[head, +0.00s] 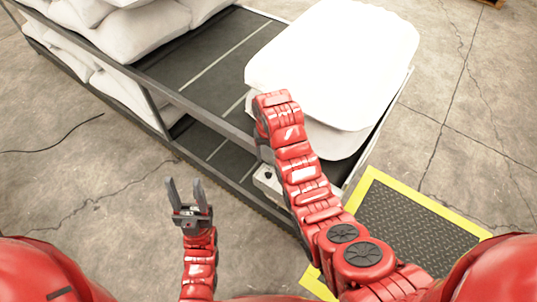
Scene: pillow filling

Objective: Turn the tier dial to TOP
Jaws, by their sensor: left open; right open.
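A small pale control box (266,184) sits on the near end of the rack, just left of my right forearm. A small dark knob (268,174) on it looks like the tier dial; its setting and any lettering are too small to read. My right arm reaches up over the rack's end beside the box, and its gripper is hidden behind the arm. My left gripper (188,194) is open and empty, pointing up over the bare floor, left of the box and apart from it.
A two-tier conveyor rack (205,58) carries several white pillows (130,38) at the far left and a large white pillow stack (335,60) at its near right end. A yellow-edged dark mat (415,228) lies at right. A black cable (55,143) crosses the left floor.

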